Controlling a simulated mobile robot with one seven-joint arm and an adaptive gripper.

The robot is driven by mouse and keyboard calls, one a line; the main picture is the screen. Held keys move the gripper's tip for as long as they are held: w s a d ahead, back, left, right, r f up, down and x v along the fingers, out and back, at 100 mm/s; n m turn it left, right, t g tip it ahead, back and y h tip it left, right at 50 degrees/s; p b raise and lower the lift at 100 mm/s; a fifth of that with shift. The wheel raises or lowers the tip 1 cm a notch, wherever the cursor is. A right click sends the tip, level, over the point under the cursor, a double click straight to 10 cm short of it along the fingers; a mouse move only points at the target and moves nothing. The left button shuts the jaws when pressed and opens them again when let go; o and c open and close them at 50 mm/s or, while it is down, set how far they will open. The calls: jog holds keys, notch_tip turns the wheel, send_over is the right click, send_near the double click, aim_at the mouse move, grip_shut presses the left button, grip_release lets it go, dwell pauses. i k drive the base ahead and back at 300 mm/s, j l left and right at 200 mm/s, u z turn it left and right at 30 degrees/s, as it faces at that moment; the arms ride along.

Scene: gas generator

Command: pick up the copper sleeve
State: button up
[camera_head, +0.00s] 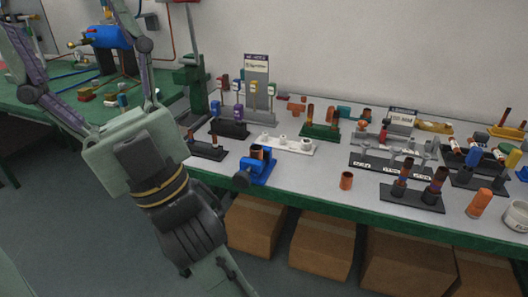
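A short, hollow, copper-coloured sleeve (346,181) stands upright by itself on the grey workbench, near its front edge. I take it to be the copper sleeve. My gripper (68,30) is large in the left of the picture, close to the camera and far to the left of the sleeve. Its two fingers are spread wide and point up in the picture, with their tips at or past the top edge. Nothing shows between them except the background. The gripper touches neither the sleeve nor the bench things.
A blue holder (258,168) stands left of the sleeve, and a black base (412,198) with two copper-and-dark posts stands right. A taller orange cylinder (479,203) and a white cup (516,216) are at far right. Cardboard boxes (323,235) sit under the bench. Bench around the sleeve is clear.

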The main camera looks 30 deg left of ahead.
aim_at(256, 155)
jog(key=j+u, duration=0.4)
jog(key=k+j+u, duration=0.1)
jog(key=u, duration=0.25)
jog(key=j+u, duration=0.4)
jog(key=i+j+u, duration=0.1)
jog(key=j+u, duration=0.25)
jog(key=l, duration=0.1)
